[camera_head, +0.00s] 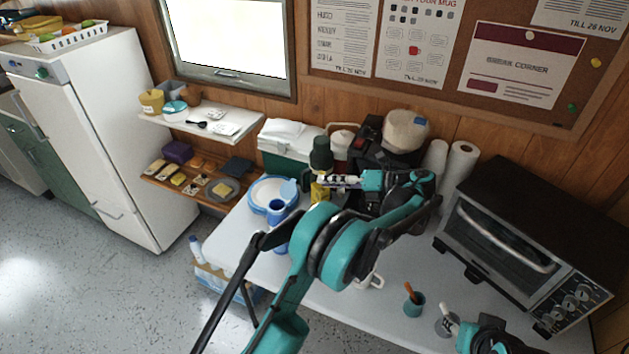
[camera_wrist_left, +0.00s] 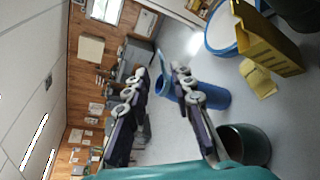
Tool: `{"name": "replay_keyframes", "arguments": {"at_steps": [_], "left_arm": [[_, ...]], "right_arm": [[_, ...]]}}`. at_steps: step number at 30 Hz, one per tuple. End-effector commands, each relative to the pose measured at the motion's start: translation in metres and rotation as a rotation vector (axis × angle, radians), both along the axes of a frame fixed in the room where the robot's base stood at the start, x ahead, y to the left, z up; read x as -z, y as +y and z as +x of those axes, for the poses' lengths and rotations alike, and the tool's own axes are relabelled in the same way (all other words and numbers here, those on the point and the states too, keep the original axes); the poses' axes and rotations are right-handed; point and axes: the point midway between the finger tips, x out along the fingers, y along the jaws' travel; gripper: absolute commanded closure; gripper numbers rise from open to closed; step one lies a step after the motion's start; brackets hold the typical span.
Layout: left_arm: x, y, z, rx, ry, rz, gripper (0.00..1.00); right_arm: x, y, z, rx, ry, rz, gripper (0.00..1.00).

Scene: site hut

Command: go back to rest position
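My left gripper (camera_head: 322,181) hangs above the back part of the white table, pointing left. In the left wrist view (camera_wrist_left: 160,78) its two fingers stand apart with nothing held between them. A blue cup-like container (camera_head: 276,211) is below and left of it; a blue cylinder (camera_wrist_left: 210,96) shows beyond the fingers in the wrist view. My right gripper (camera_head: 446,320) is at the bottom right, low over the table by a grey round object. Its fingers are too small and overlapped to tell their opening.
The white table (camera_head: 325,290) holds a teal cup (camera_head: 414,304) with a brown-handled item, a toaster oven (camera_head: 500,235), paper rolls (camera_head: 460,162) and a green-and-white cooler (camera_head: 285,140). A blue-rimmed plate (camera_head: 262,190) lies at the left. Shelves (camera_head: 200,128) and a white fridge (camera_head: 95,135) stand further left.

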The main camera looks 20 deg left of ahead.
Motion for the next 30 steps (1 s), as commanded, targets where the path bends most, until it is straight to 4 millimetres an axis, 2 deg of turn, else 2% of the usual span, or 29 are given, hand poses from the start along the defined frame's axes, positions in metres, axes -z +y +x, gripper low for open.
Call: {"name": "replay_keyframes", "arguments": {"at_steps": [5,20,23,26,30], "left_arm": [[-0.002,-0.008,0.000,0.000,0.000,0.000,0.76],[-0.006,-0.003,-0.002,-0.001,-0.033,-0.021,0.76],[-0.016,0.010,-0.010,-0.007,-0.132,-0.082,0.76],[-0.027,0.027,-0.025,-0.033,-0.301,-0.191,0.76],[-0.035,0.045,-0.057,-0.122,-0.583,-0.384,0.76]], "right_arm": [[0.000,0.000,0.000,0.000,0.000,0.000,0.60],[0.000,0.000,0.000,0.000,0.000,0.000,0.60],[0.000,0.000,0.000,0.000,0.000,0.000,0.60],[0.000,0.000,0.000,0.000,0.000,0.000,0.60],[0.000,0.000,0.000,0.000,0.000,0.000,0.60]]}}
